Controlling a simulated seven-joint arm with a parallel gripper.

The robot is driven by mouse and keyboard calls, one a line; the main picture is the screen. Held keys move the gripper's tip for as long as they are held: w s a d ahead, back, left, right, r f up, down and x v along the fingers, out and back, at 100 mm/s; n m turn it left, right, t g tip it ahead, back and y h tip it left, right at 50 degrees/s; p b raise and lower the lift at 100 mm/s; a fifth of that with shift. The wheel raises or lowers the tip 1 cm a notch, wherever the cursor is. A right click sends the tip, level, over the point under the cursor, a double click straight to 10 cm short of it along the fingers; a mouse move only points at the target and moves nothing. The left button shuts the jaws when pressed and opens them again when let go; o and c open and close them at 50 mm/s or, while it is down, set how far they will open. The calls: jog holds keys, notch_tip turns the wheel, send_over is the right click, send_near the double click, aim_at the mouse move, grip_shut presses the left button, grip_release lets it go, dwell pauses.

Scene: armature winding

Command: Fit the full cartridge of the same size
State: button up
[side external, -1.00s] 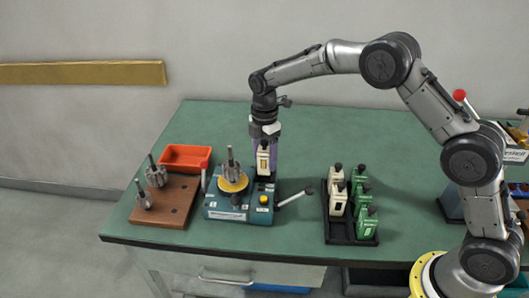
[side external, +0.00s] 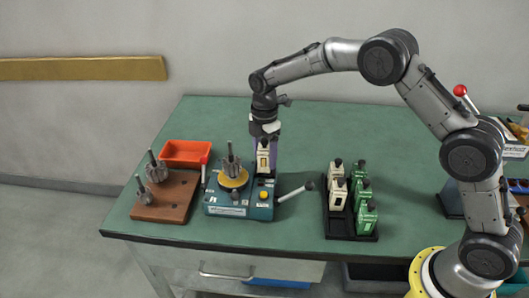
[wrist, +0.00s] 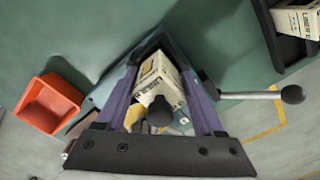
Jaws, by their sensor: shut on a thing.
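My gripper (side external: 264,148) is shut on a cream cartridge (side external: 263,158) with a dark knob and a small yellow-edged window. The cartridge is upright at the back right of the blue winding machine (side external: 225,210). In the wrist view the cartridge (wrist: 160,80) sits between the purple fingers. I cannot tell whether it is seated or just above its slot. The machine holds an armature (side external: 231,168) on a yellow disc. A black rack (side external: 345,233) to the right holds cream cartridges (side external: 337,190) on its left and green cartridges (side external: 363,204) on its right.
A brown wooden block (side external: 172,205) with two armatures stands left of the machine. An orange bin (side external: 186,152) lies behind it. The table between machine and rack is mostly clear.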

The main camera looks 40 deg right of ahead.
jog(key=shift+f, duration=1)
jog(key=o, duration=1.4)
jog(key=shift+c, duration=0.2)
jog(key=shift+o, duration=0.6)
jog(key=shift+s+f, duration=0.1)
jog(key=shift+f, duration=0.05)
jog(key=shift+r, duration=2.4)
